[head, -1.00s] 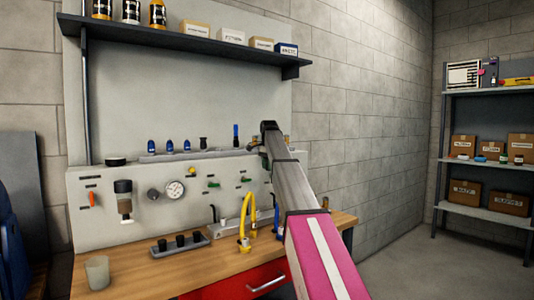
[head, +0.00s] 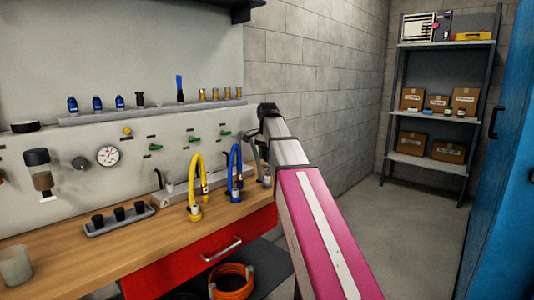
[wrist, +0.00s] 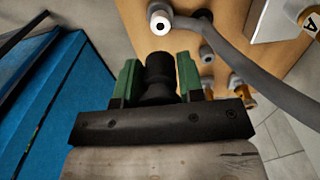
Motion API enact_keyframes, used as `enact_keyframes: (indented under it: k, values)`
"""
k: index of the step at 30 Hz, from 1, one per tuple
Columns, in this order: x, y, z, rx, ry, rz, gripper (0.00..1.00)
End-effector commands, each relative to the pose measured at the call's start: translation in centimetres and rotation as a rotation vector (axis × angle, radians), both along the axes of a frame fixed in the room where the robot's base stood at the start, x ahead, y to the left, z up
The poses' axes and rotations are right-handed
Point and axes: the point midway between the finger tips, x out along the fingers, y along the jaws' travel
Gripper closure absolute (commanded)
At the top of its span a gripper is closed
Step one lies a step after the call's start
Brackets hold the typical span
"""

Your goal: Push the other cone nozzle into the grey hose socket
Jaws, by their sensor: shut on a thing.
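My gripper (wrist: 158,85) shows in the wrist view with its green fingers shut on a black cone nozzle (wrist: 159,70). The grey hose socket (wrist: 160,24), a pale ring with a dark hole, is just beyond the nozzle's tip, near the top edge. The nozzle and socket appear apart. The grey hose (wrist: 235,50) curves away to the right. In the head view my arm hides most of the gripper and the nozzle, at the right end of the bench. Another black nozzle (head: 140,99) stands on the wall rail.
Yellow (head: 195,172) and blue (head: 235,168) hoses stand left of my arm. The rail (head: 155,113) holds blue nozzles, a blue brush (head: 180,90) and brass pieces. A blue cabinet (head: 505,190) stands at right.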

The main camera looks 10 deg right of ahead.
Motion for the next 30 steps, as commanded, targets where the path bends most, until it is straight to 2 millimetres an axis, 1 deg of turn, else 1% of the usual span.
enact_keyframes:
  k: [8,14,30]
  values:
    - [0.0,0.0,-0.1,0.000,0.000,-0.001,1.00]
    - [0.0,0.0,-0.9,0.000,0.000,-0.001,1.00]
    - [0.0,0.0,-5.1,-0.001,0.001,-0.001,1.00]
